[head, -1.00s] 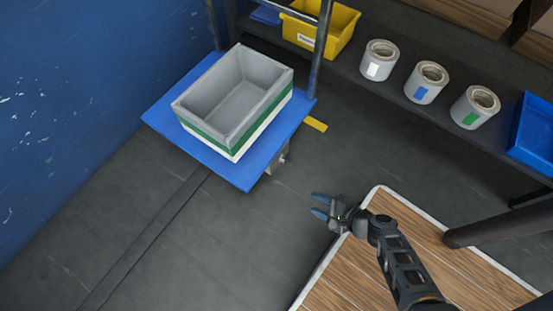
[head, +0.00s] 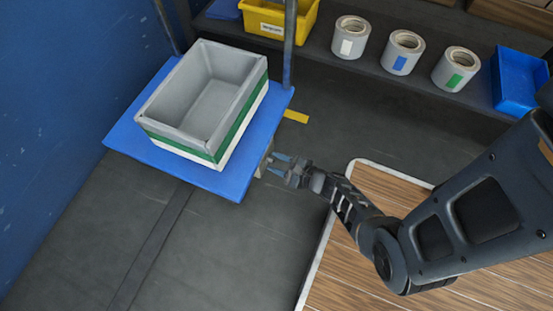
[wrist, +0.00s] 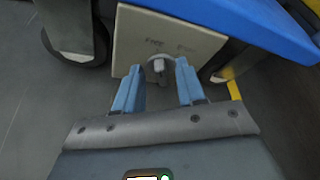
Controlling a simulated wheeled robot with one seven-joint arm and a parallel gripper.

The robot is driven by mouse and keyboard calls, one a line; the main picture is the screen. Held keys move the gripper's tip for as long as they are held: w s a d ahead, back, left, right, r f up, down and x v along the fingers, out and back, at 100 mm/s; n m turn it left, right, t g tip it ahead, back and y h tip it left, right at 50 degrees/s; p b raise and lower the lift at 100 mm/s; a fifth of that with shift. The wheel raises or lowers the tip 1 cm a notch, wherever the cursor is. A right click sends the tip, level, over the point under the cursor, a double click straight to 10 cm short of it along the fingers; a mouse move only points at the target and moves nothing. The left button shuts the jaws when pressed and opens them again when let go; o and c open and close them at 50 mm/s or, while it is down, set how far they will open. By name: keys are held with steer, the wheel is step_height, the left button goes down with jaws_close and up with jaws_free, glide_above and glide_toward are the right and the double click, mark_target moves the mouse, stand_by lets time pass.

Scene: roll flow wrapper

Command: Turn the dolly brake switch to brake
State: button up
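The dolly (head: 232,186) has a blue deck and stands at the left in the head view. In the wrist view, a pale brake plate (wrist: 140,45) hangs below the blue deck edge (wrist: 262,22). It carries faint lettering and a small grey switch knob (wrist: 159,68). My gripper (head: 276,165) is beside the dolly's right side in the head view. In the wrist view, my gripper (wrist: 156,90) is open, with its two blue fingers on either side of the knob. I cannot tell whether they touch it. The head view hides the knob.
A grey crate with green and white layers (head: 205,100) sits on the dolly. A dark shelf (head: 380,78) at the back holds a yellow bin (head: 277,15), three rolls and a blue bin (head: 520,80). A wheel (wrist: 75,45) shows left of the plate.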

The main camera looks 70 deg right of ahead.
steer(key=shift+w+d, duration=0.1)
steer(key=shift+w, duration=0.1)
jaws_close()
stand_by(0.3)
